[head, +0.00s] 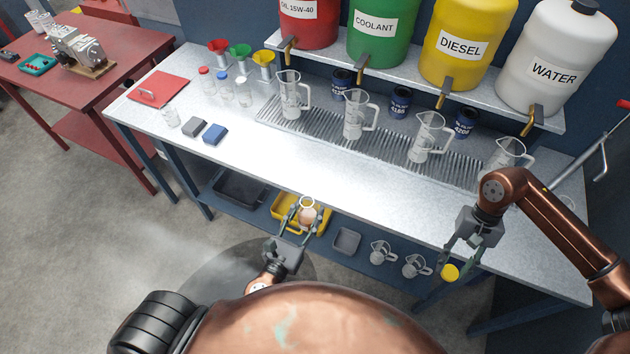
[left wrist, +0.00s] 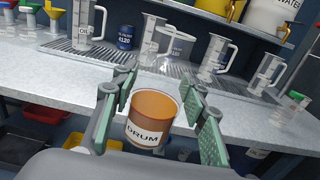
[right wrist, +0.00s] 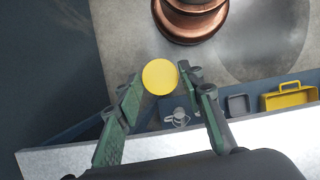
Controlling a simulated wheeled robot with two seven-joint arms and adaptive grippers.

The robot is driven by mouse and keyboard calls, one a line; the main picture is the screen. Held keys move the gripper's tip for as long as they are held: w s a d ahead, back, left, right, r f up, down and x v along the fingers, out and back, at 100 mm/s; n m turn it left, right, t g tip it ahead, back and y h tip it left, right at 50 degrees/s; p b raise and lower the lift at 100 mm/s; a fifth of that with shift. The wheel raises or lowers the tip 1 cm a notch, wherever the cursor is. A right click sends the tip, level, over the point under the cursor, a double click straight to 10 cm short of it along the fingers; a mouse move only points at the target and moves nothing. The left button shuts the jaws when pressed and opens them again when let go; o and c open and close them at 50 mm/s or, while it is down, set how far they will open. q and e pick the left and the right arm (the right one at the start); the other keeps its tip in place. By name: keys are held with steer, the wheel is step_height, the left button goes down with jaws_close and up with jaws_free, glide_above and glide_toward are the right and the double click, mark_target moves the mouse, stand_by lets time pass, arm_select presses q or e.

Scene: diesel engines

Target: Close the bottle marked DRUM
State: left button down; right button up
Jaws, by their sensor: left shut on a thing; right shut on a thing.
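The bottle marked DRUM (left wrist: 148,124) is clear with orange-brown contents and a white label. Its mouth looks uncovered in the left wrist view. My left gripper (head: 306,220) is shut on it and holds it in front of the bench; the bottle (head: 308,214) also shows in the head view. My right gripper (head: 456,262) is shut on a round yellow cap (head: 450,272), held low in front of the bench to the right. The cap (right wrist: 160,76) sits between the fingertips in the right wrist view. Cap and bottle are well apart.
The grey bench (head: 240,145) carries several measuring jugs (head: 354,115) on a drip grate, small bottles (head: 243,92), funnels and a red binder (head: 160,90). Labelled drums (head: 460,45) stand on a shelf behind. A lower shelf holds trays (head: 240,188) and jugs. The bench's front middle is clear.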

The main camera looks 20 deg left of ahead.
arm_select(q)
steer(key=w+d+m+g+h, duration=0.2)
steer(key=w+d+m+h, duration=0.1)
steer(key=d+h, duration=0.2)
steer(key=w+d+r+m+g+h, duration=0.1)
steer(key=w+d+m+g+h, duration=0.1)
steer(key=d+h, duration=0.4)
steer(key=w+d+m, duration=0.1)
steer(key=d+m, duration=0.1)
steer(key=d, duration=0.2)
steer(key=shift+w+m, duration=0.25)
steer(key=shift+m, duration=0.05)
steer(key=shift+a, duration=0.1)
arm_select(e)
steer(key=w+a+r+m+y, duration=0.1)
steer(key=w+a+r+m, duration=0.1)
steer(key=a+r, duration=0.3)
steer(key=w+a+r+m+t+y, duration=0.1)
steer(key=w+a+r+m, duration=0.2)
steer(key=a, duration=0.9)
steer(key=w+a+r+m+y, duration=0.1)
steer(key=w+a+r+m, duration=0.1)
steer(key=a+r+m, duration=0.4)
steer(key=a+r, duration=0.2)
steer(key=a, duration=0.1)
steer(key=shift+w+r+t+y, duration=0.15)
steer(key=shift+w+t+y, duration=0.05)
steer(key=shift+t+y, duration=0.2)
steer(key=shift+f, duration=2)
steer(key=shift+r, duration=0.1)
